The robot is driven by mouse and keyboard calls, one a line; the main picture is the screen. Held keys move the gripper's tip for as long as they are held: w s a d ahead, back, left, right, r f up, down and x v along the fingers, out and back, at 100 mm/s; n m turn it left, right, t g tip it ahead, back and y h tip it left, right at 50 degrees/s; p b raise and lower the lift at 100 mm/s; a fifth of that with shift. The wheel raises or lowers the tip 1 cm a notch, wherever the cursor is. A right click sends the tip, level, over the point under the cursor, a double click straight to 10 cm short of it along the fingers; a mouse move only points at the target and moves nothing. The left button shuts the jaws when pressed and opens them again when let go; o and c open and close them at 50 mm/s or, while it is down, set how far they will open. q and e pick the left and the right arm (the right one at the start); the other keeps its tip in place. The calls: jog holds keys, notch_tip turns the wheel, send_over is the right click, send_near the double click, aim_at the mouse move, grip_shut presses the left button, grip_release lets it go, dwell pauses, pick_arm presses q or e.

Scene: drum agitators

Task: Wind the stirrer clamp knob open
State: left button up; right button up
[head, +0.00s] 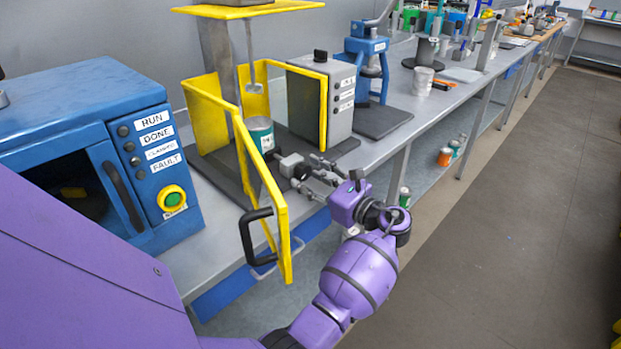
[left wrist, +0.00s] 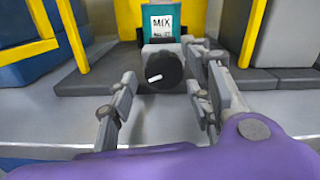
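The stirrer clamp knob (left wrist: 163,72) is a round dark knob with a white mark, on a grey clamp block in front of a teal can (left wrist: 176,20) labelled MIX. In the head view the knob (head: 301,172) sits at the front of the clamp, by the teal can (head: 260,134) inside the yellow-framed station. My left gripper (head: 318,178) is open, with its fingers pointing at the knob. In the left wrist view the fingers of the left gripper (left wrist: 168,90) stand apart on either side of the knob; contact cannot be told. My right gripper is not in view.
A yellow guard door (head: 283,235) with a black handle stands open left of my arm. A blue cabinet (head: 90,125) with a green button is at the left. A grey control box (head: 318,100) stands right of the station, with a blue press (head: 362,65) beyond.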

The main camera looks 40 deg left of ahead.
pick_arm(q)
jog(key=c, duration=1.1)
jog(key=shift+o, duration=0.2)
jog(key=shift+f+n, duration=0.1)
jog(key=shift+n, duration=0.2)
